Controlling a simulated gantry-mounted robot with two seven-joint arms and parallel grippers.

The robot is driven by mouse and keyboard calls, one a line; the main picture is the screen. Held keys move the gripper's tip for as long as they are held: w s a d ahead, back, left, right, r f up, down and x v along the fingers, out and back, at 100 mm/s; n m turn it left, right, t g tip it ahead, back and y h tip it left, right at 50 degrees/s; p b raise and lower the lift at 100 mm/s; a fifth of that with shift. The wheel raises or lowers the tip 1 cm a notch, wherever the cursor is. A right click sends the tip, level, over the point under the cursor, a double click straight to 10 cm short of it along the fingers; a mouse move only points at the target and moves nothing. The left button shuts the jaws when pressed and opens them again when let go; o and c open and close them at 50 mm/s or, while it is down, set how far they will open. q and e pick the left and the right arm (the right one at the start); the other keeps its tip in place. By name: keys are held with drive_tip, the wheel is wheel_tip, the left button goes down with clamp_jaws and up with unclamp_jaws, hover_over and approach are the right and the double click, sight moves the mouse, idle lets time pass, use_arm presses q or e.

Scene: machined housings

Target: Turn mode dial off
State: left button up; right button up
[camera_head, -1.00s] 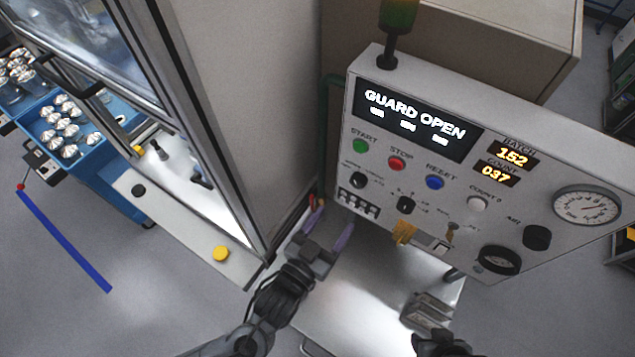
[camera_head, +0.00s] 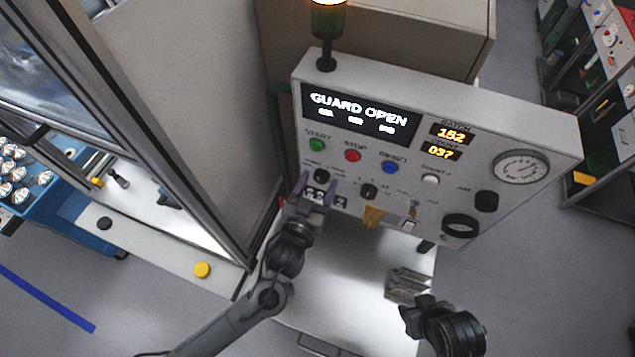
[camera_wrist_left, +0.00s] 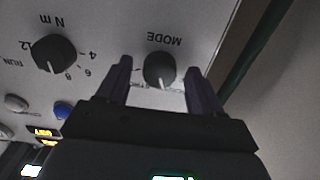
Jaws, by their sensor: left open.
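The mode dial (camera_head: 321,175) is a round black knob near the left edge of the control panel, below the START button. In the left wrist view the mode dial (camera_wrist_left: 159,68) appears upside down under its MODE label, its white pointer mark facing the picture's bottom. Small print beside the mark is unreadable. My left gripper (camera_head: 318,185) is open at the panel, its two purple fingers on either side of the dial with gaps visible. My right arm's dark wrist (camera_head: 445,328) is low at the right; its fingers cannot be made out.
The panel (camera_head: 540,140) reads GUARD OPEN. A metal block (camera_head: 407,284) lies below the panel. The machine's door frame (camera_head: 165,165) stands at left.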

use_arm(q)
drive_tip(key=c, duration=1.1)
drive_tip(key=shift+o, duration=0.2)
drive_tip(key=shift+f+n+b, duration=0.1)
drive_tip(key=shift+n+b, duration=0.25)
drive_tip(key=shift+n, duration=1.85)
drive_tip(key=n+b, duration=0.1)
drive_tip(key=n, duration=0.2)
drive_tip(key=shift+n, duration=0.8)
